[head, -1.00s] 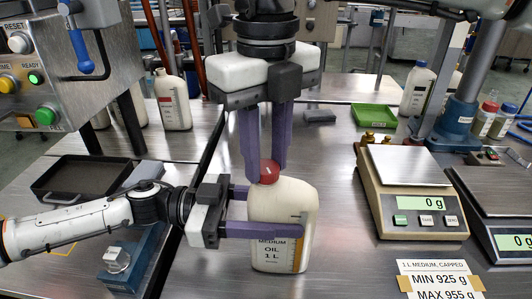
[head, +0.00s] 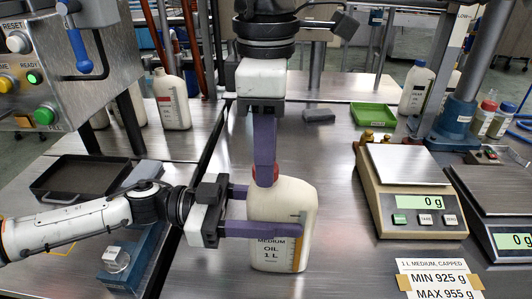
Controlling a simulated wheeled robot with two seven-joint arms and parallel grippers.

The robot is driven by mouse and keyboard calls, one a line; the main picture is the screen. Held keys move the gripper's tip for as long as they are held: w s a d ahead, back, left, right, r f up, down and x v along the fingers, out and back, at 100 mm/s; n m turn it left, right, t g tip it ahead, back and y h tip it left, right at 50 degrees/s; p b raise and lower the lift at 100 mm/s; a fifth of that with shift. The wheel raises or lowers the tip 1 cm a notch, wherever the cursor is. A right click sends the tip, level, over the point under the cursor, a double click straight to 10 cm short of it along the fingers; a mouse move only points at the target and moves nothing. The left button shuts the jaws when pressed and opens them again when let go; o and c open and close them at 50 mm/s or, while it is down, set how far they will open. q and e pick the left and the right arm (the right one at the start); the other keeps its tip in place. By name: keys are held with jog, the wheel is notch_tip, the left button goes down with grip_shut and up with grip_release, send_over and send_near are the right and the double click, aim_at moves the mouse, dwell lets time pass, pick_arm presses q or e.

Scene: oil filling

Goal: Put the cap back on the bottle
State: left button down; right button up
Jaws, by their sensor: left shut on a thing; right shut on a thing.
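The cream oil bottle (head: 280,205) stands upright on the steel table, with a label reading medium oil 1 L. My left gripper (head: 290,210) comes in from the left and is shut on the bottle's body, one finger across its front. The red cap (head: 275,176) is at the bottle's mouth. My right gripper (head: 265,178) points straight down from above and is shut on the cap. Its fingers line up in this view and cover most of the cap. How far the cap is seated on the neck cannot be told.
Two scales (head: 408,195) (head: 490,205) reading 0 g stand at right, with a weight-limit card (head: 440,280) in front. A green tray (head: 374,117) lies behind. A dark tray (head: 80,178) and the button panel (head: 60,80) are at left.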

jog(key=m, duration=0.4)
jog(key=shift+r, duration=0.1)
jog(key=o, duration=1)
jog(key=shift+r, duration=2.15)
jog(key=shift+c, duration=0.3)
